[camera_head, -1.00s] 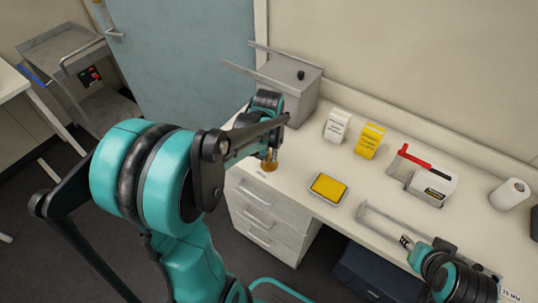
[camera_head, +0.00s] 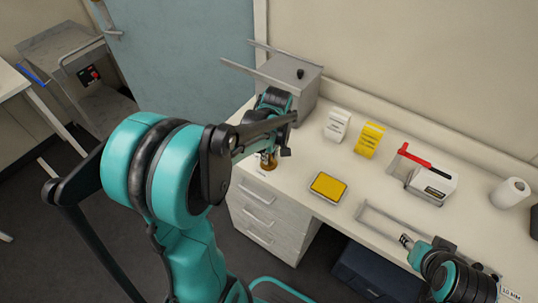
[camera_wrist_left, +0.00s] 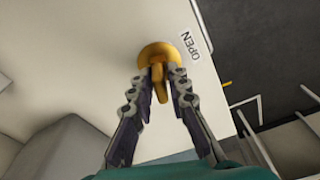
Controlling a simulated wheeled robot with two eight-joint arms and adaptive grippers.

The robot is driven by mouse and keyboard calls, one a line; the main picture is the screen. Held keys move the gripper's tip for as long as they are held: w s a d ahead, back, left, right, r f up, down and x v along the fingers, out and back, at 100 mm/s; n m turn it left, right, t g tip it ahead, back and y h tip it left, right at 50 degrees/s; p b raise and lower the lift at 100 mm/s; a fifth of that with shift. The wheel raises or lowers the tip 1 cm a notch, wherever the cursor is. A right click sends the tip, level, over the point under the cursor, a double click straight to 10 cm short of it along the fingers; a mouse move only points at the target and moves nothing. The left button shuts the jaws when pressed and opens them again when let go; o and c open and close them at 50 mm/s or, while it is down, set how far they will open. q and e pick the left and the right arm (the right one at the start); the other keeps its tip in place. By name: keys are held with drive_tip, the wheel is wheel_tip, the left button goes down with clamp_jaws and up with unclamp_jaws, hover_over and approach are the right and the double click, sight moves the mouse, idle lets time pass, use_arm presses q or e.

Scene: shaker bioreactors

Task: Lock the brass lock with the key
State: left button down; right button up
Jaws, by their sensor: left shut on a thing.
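The brass lock (camera_head: 268,163) stands near the front left corner of the counter. A narrow brass key (camera_wrist_left: 159,84) shows at the lock, between my left fingertips. My left gripper (camera_wrist_left: 158,80) is shut on the key; whether the key is fully inserted cannot be told. In the head view my left gripper (camera_head: 284,150) is right beside the lock, partly hidden by its wrist. My right gripper (camera_head: 406,241) is at the lower right, its jaws unclear.
A grey metal box (camera_head: 297,80) stands behind my left wrist. A yellow-topped tray (camera_head: 328,187), a white pad (camera_head: 337,125), a yellow pad (camera_head: 369,140), a red-handled device (camera_head: 432,185) and a paper roll (camera_head: 510,193) stand to the right. Counter around the tray is clear.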

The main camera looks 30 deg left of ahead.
use_arm(q)
drive_tip(key=shift+w, duration=0.1)
drive_tip(key=n, duration=0.4)
drive_tip(key=shift+a+r+g, duration=0.1)
drive_tip(key=shift+g, duration=0.2)
drive_tip(key=c, duration=1.4)
unclamp_jaws()
drive_tip(key=shift+w, duration=0.15)
wheel_tip(320, 180, up, 12)
drive_tip(key=d, duration=0.1)
drive_tip(key=s+d+f+m+t, duration=0.2)
drive_tip(key=s+d+m+t, duration=0.1)
drive_tip(key=m, duration=0.5)
drive_tip(key=s+d+f+m+t+h, duration=0.1)
drive_tip(key=s+d+f+m+t, duration=0.1)
drive_tip(key=s+d+m+t, duration=0.2)
drive_tip(key=s+d+m, duration=0.2)
drive_tip(key=s+m, duration=0.2)
drive_tip(key=m, duration=0.1)
drive_tip(key=shift+s+d+m, duration=0.2)
drive_tip(key=shift+d+m, duration=0.1)
